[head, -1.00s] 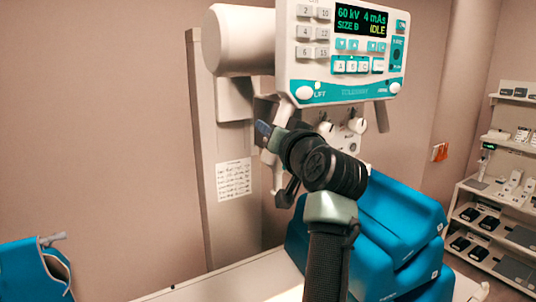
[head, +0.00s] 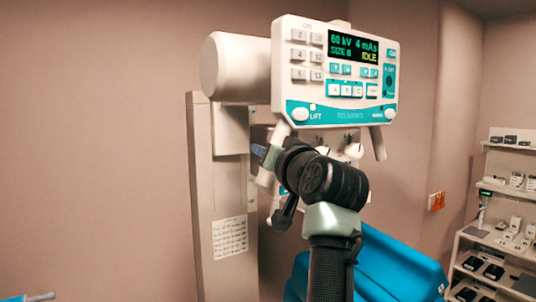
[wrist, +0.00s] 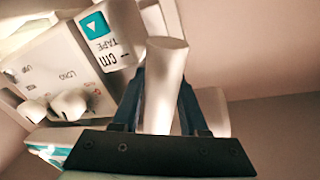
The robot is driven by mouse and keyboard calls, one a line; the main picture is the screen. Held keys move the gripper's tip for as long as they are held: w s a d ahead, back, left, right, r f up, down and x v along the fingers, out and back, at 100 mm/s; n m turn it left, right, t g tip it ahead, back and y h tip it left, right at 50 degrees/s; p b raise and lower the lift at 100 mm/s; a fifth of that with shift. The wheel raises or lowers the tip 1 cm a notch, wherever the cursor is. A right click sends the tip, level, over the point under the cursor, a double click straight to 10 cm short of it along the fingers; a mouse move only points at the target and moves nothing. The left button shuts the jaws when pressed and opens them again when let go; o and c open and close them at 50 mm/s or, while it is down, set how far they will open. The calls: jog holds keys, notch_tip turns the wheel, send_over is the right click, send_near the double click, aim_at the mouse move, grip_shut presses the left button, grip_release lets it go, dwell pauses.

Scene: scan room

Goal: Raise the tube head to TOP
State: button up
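The tube head (head: 335,75) is a white box on a cylindrical housing (head: 235,67) near the top of a pale column (head: 217,190). Its display (head: 353,48) reads 60 kV, 4 mAs, SIZE B, IDLE. A white LIFT button (head: 300,114) is at the panel's lower left. Handles hang below it, the left (head: 281,132) partly hidden by my arm and the right (head: 378,142) free. My gripper (head: 262,152) is at the left handle. In the wrist view my gripper's blue fingers (wrist: 161,95) lie against both sides of the white handle (wrist: 166,55).
A blue padded object (head: 400,265) lies below, behind my arm. Shelves (head: 500,235) with small devices stand at the right. A printed sheet (head: 230,237) is on the column. The wall left of the column is clear.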

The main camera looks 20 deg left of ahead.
jog(key=shift+o, duration=1.3)
jog(key=b+v, duration=0.8)
jog(key=v, duration=0.5)
